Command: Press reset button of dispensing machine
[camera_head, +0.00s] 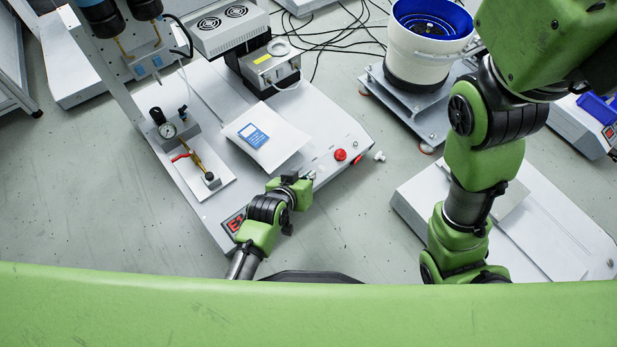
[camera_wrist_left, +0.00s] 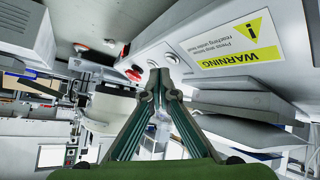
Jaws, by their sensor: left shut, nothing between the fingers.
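The dispensing machine (camera_head: 328,112) is a white-topped unit in the middle of the head view. A red round button (camera_head: 340,155) sits along its front edge and also shows in the left wrist view (camera_wrist_left: 133,75). A silver round button (camera_wrist_left: 172,57) is on the white front panel, just beyond my fingertips in the left wrist view. I cannot read a reset label. My left gripper (camera_head: 308,178) is shut and empty at the front edge, left of the red button. Its fingertips (camera_wrist_left: 159,73) point at the panel; contact cannot be told. My right gripper is out of view.
A yellow warning label (camera_wrist_left: 238,45) is on the panel. A white and blue bowl feeder (camera_head: 420,55) stands behind right. My right arm fills the right side.

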